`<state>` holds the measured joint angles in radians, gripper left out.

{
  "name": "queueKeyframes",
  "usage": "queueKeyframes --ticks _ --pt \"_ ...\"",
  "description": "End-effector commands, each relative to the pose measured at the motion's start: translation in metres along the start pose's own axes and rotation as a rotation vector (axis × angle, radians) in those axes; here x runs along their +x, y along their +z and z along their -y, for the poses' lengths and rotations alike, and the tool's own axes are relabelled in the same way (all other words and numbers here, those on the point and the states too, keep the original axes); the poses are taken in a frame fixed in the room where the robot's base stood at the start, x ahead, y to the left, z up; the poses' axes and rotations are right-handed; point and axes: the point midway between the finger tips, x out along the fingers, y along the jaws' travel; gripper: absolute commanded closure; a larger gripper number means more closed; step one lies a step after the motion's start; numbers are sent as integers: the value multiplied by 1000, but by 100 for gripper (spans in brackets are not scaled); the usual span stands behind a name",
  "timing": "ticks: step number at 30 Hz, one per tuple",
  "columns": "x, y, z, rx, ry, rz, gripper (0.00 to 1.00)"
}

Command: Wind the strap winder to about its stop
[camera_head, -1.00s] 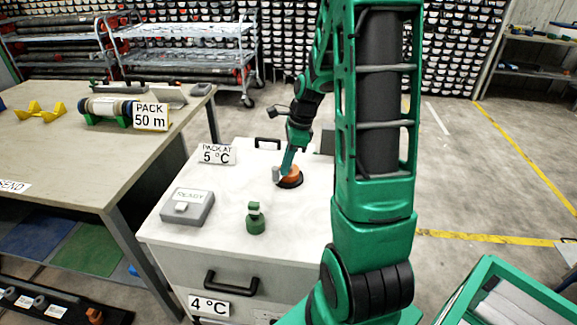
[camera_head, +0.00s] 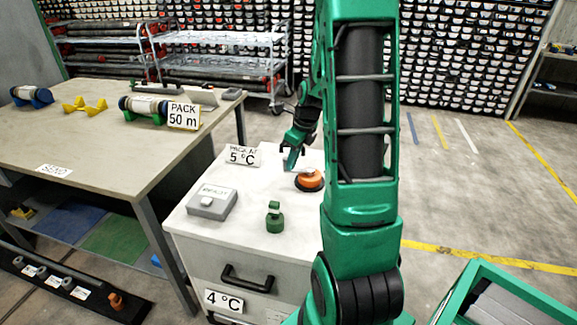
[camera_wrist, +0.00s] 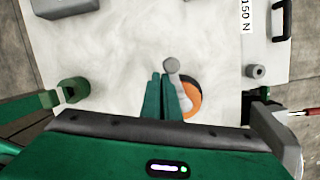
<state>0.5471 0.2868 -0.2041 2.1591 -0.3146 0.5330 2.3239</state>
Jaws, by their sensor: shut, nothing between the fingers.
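The strap winder (camera_head: 309,183) is an orange disc on a dark base on the white cabinet top, with a grey piece on it. In the wrist view the winder's orange disc (camera_wrist: 193,99) lies partly behind my fingers. A grey round knob (camera_wrist: 171,65) shows just beyond the fingertips, at the disc's edge. My gripper (camera_head: 291,161) is shut and empty, just left of and behind the winder in the head view. In the wrist view its fingers (camera_wrist: 161,79) are together, close to the knob; whether they touch it I cannot tell.
A grey box (camera_head: 212,203) and a small green post (camera_head: 274,218) stand on the cabinet (camera_head: 250,195). A "5 °C" card (camera_head: 243,156) stands at its back left. A wooden table (camera_head: 110,165) is at left. A green-framed bin (camera_head: 500,290) is at lower right.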

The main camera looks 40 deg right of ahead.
Motion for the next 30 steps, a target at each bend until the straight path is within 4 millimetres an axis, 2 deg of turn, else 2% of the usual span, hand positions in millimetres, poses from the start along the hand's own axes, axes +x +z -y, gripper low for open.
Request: queueKeyframes --ticks 9,26,30 --pt "5 18 12 -9 5 2 100" --pt "8 32 44 -5 3 1 100" --pt "8 33 50 95 -22 1 100"
